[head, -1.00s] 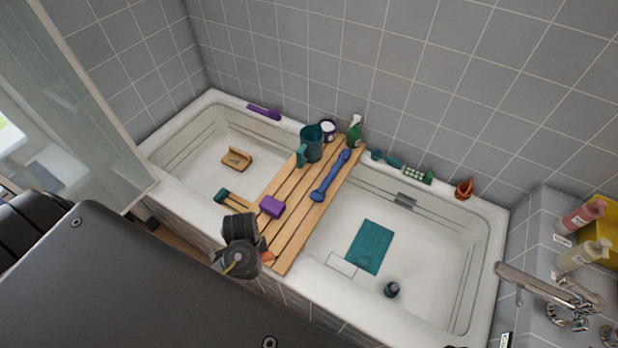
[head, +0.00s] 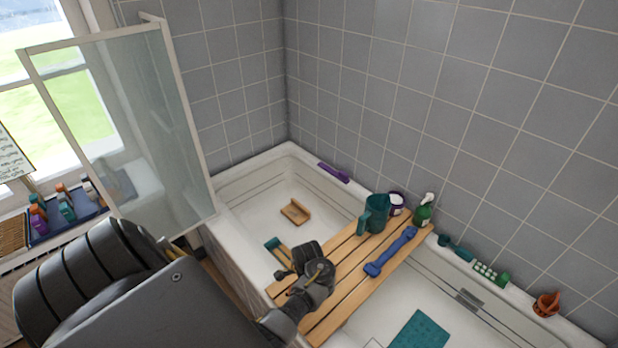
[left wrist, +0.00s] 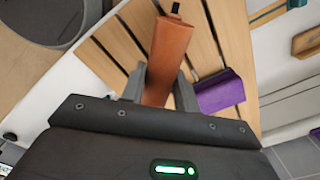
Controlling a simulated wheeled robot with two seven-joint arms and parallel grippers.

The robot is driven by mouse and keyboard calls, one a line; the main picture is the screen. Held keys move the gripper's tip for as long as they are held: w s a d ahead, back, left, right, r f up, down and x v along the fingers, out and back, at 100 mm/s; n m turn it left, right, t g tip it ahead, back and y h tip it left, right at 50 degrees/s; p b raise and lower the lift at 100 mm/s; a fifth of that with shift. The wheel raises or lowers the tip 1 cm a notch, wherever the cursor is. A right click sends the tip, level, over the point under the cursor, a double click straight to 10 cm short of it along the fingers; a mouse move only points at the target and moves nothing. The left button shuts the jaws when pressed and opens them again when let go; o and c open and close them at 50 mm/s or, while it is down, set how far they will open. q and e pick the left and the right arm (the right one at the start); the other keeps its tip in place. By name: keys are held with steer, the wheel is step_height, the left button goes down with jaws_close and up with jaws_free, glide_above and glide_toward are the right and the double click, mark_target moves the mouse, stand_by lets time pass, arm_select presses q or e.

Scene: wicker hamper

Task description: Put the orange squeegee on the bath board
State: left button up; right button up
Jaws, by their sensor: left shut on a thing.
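My left gripper (head: 318,268) is over the near end of the slatted wooden bath board (head: 350,282), which lies across the tub. In the left wrist view the left gripper (left wrist: 160,88) is shut on the orange squeegee (left wrist: 170,48), a long flat orange piece with a small black tip. The board's slats (left wrist: 115,42) show behind it. I cannot tell whether the squeegee touches the board. In the head view my gripper hides the squeegee. My right gripper is not in view.
A purple block (left wrist: 217,92) lies on the board close beside the squeegee. A blue long-handled brush (head: 390,252), teal jug (head: 374,215), white-and-purple tub (head: 397,203) and green spray bottle (head: 423,211) occupy its farther part. A glass screen (head: 130,120) stands at left.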

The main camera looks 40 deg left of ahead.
arm_select(q)
steer(key=shift+w+a+f, duration=0.1)
steer(key=shift+w+f, duration=0.05)
steer(key=shift+w, duration=0.05)
step_height(320, 180, down, 4)
steer(key=shift+w+r+b, duration=0.15)
steer(key=shift+r+b, duration=0.1)
steer(key=shift+b, duration=0.75)
steer(key=o, duration=1)
step_height(320, 180, up, 11)
steer(key=p, duration=0.6)
steer(key=shift+a+f, duration=0.15)
steer(key=shift+r, duration=0.7)
